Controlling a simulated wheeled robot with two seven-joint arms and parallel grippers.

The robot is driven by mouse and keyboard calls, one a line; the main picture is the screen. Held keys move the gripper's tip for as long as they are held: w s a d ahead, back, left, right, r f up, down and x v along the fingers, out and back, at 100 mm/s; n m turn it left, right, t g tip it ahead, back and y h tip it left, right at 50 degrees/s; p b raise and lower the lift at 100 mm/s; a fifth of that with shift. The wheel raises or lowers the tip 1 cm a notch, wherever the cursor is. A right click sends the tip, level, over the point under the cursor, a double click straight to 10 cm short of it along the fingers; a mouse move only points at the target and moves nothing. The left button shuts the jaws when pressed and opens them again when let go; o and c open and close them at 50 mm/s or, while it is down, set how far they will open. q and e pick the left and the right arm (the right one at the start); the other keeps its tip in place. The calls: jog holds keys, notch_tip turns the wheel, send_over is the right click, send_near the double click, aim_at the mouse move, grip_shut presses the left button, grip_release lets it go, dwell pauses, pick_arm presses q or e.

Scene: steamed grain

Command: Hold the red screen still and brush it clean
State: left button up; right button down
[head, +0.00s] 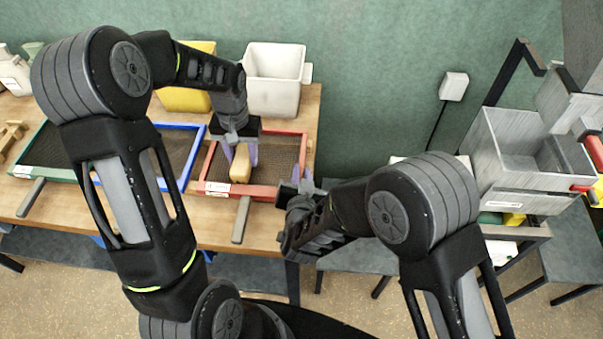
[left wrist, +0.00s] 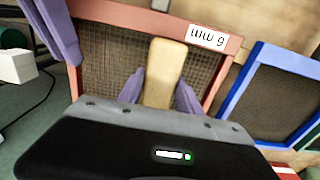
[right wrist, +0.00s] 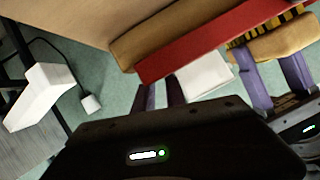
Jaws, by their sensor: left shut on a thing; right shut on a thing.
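The red screen (head: 262,192) is a red frame around brown mesh, lying on the wooden table with a "6 mm" label at a front corner. My left gripper (head: 240,158) is shut on the wooden brush (left wrist: 165,72), over the mesh near the front rim. The brush's dark and yellow bristles show in the right wrist view (right wrist: 272,42); I cannot tell if they touch the mesh. My right gripper (head: 302,186) is shut on the red screen at its right front side. In the right wrist view its fingers (right wrist: 163,94) reach the red frame (right wrist: 215,38).
A blue-framed screen (head: 190,128) and a green-framed screen (head: 90,178) lie to the left. A white bin (head: 275,80) and a yellow bin (head: 185,98) stand behind. Grey bars (head: 241,220) stick out at the table's front edge. A grey box machine (head: 510,150) stands right.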

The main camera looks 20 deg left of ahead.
pick_arm(q)
jog(key=shift+d+f, duration=0.1)
jog(key=shift+d, duration=0.2)
jog(key=shift+d, duration=0.1)
jog(key=shift+w+d, duration=0.3)
jog(key=shift+d, duration=0.5)
jog(key=shift+w+d, duration=0.3)
jog(key=shift+d, duration=0.45)
jog(key=shift+d, duration=0.1)
jog(key=shift+w+d, duration=0.3)
jog(key=shift+d, duration=0.5)
jog(key=shift+w+d, duration=0.3)
jog(key=shift+d, duration=0.45)
jog(key=shift+d, duration=0.15)
